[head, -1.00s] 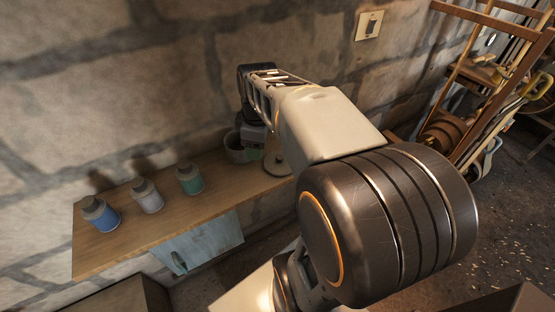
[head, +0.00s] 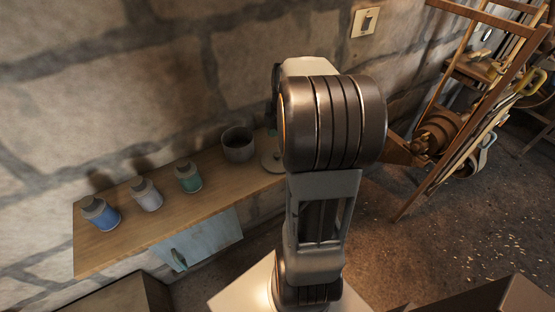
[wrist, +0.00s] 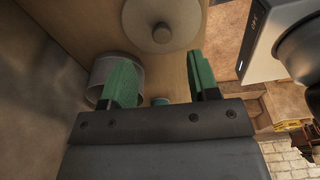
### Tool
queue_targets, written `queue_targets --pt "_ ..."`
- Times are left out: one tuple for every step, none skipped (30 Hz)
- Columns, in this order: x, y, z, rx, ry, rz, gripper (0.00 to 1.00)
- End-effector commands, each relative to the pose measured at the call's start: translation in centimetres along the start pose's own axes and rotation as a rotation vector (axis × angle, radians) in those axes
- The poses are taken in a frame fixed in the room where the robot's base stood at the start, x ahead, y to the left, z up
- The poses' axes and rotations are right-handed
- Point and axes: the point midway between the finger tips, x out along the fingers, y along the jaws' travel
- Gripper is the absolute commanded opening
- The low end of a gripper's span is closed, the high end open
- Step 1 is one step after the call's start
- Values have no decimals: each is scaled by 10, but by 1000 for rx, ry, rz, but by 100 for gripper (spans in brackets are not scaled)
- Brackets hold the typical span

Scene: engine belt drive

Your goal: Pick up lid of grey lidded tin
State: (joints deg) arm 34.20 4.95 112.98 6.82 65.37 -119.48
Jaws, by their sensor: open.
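The grey tin (head: 238,146) stands uncovered on the wooden shelf, its dark inside showing. Its round grey lid (head: 271,163) lies on the shelf to the right of it, partly hidden by my arm. In the wrist view the lid (wrist: 155,22) shows at the top with its round knob, cut by the frame edge. The tin (wrist: 103,75) is at the left there, partly behind a finger. My gripper (wrist: 160,80) has two green fingers, open and empty, apart from the lid in the picture. My arm hides it in the head view.
The stone wall is close behind.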

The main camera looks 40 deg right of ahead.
Motion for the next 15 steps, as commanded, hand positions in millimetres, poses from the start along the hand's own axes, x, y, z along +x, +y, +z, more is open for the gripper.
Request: queue_targets --pt "5 0 0 0 1 -1 55" --pt "6 0 0 0 0 0 55" --pt "8 0 0 0 0 0 55" --pt "9 0 0 0 0 0 55" --pt "10 0 0 0 0 0 55" --pt "12 0 0 0 0 -1 55" --pt "14 -1 0 0 0 -1 55" --pt "16 -1 -1 0 1 -1 55" --pt "21 -1 -1 0 1 -2 55" --pt "25 -2 -1 0 1 -2 55" --pt "30 -2 -1 1 2 -4 55" --pt "35 -3 -1 1 1 -3 55" --pt "39 -3 -2 1 2 -4 55" --pt "43 -3 -2 1 1 -3 55" --pt "49 -3 -1 1 1 -3 55"
